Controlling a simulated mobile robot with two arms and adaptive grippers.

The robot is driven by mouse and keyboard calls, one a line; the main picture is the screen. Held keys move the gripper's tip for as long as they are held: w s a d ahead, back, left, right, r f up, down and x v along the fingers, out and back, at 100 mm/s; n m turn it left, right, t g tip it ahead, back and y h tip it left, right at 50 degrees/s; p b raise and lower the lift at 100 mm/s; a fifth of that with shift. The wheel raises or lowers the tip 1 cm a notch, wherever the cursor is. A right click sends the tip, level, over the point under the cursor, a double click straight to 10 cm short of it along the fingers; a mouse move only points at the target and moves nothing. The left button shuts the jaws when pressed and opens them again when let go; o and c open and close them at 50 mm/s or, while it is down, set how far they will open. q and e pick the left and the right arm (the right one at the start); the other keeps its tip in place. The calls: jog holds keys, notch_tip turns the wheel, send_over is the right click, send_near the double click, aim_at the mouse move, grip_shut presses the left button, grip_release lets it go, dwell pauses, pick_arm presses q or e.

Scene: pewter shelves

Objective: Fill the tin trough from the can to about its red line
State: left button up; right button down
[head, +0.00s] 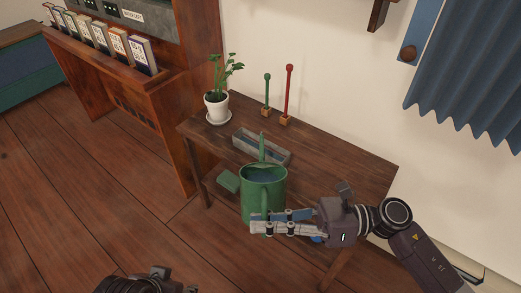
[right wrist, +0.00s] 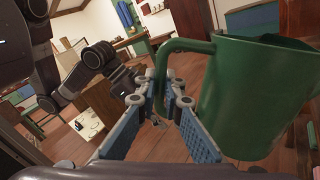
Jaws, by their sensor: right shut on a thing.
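The green can (head: 264,195) is upright in front of the table, with bluish water showing in its open top. Its thin spout points away from me and overlaps the grey tin trough (head: 280,154) on the table. I cannot make out the red line or the level in the trough. My right gripper (head: 262,225) is shut on the can's handle. The right wrist view shows the handle between the fingers of this gripper (right wrist: 160,95), with the can (right wrist: 250,95) at the right. My left gripper (head: 155,283) shows only partly at the bottom edge; its fingers are hidden.
On the dark wooden table (head: 340,165) stand a potted plant (head: 217,105) and green (head: 266,92) and red (head: 288,90) rods on small blocks. A green box (head: 228,182) sits lower, left of the can. A book shelf (head: 110,70) stands left; the floor at left is clear.

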pick_arm(q)
jog(key=shift+s+r+p, duration=0.2)
jog(key=shift+r+p, duration=0.1)
jog(key=shift+r, duration=0.05)
pick_arm(e)
jog(key=shift+w+r, duration=0.1)
jog(key=shift+r, duration=0.5)
pick_arm(q)
jog(key=shift+s+a+r, duration=0.1)
jog(key=shift+s, duration=0.1)
pick_arm(e)
jog(key=shift+r, duration=0.15)
pick_arm(q)
jog(key=shift+a, duration=0.1)
dwell(0.5)
jog(key=shift+p, duration=0.3)
pick_arm(e)
jog(key=shift+r, duration=0.15)
pick_arm(q)
jog(key=shift+g+p, duration=0.3)
jog(key=shift+p, duration=0.2)
pick_arm(e)
jog(key=shift+w+r+m, duration=0.15)
jog(key=shift+r+m, duration=0.25)
jog(key=shift+r, duration=0.1)
pick_arm(q)
jog(key=shift+f, duration=0.3)
jog(key=shift+w+r, duration=0.15)
jog(key=shift+r, duration=0.1)
